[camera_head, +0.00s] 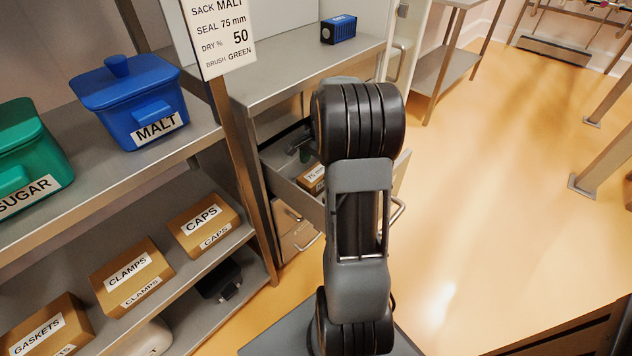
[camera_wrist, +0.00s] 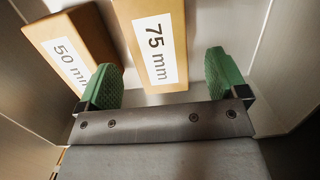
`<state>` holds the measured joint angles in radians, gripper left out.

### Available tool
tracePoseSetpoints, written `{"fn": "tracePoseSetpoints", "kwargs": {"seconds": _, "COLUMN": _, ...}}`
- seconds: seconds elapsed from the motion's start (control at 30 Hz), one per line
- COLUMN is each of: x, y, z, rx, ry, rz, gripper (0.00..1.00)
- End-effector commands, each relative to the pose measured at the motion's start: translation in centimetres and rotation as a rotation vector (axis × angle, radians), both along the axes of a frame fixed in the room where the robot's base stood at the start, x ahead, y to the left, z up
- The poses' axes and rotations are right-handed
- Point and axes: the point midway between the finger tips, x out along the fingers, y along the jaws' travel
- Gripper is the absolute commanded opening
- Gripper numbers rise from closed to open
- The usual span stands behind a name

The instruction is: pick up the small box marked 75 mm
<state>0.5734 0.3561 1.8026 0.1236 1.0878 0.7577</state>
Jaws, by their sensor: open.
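The small tan box marked 75 mm (camera_wrist: 160,60) lies in an open drawer, with its white label facing the wrist camera. It shows partly in the head view (camera_head: 312,180), half hidden by my arm. My gripper (camera_wrist: 163,80) is open, with its two green pads apart and nothing held. In the wrist view, the near end of the 75 mm box shows between the pads; I cannot tell how far they are above it. A second tan box marked 50 mm (camera_wrist: 70,58) lies close to its left, near the left pad.
The drawer's metal wall (camera_wrist: 275,50) rises close to the right. The open drawer (camera_head: 285,178) sits under a steel counter (camera_head: 275,75) bearing a small blue box (camera_head: 338,29). A shelf (camera_head: 225,245) with labelled boxes stands at left.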

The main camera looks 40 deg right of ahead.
Motion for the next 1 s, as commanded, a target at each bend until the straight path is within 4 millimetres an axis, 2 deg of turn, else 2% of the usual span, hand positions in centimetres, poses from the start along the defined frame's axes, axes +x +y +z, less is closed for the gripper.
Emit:
{"fn": "tracePoseSetpoints", "kwargs": {"seconds": 0.3, "x": -0.2, "y": 0.7, "z": -4.3, "rx": 0.002, "ry": 0.002, "rz": 0.002, "gripper": 0.92}}
{"fn": "tracePoseSetpoints", "kwargs": {"seconds": 0.6, "x": -0.2, "y": 0.7, "z": -4.7, "rx": 0.001, "ry": 0.001, "rz": 0.002, "gripper": 0.91}}
{"fn": "tracePoseSetpoints", "kwargs": {"seconds": 1.0, "x": -0.2, "y": 0.7, "z": -4.7, "rx": 0.001, "ry": 0.001, "rz": 0.002, "gripper": 0.52}}
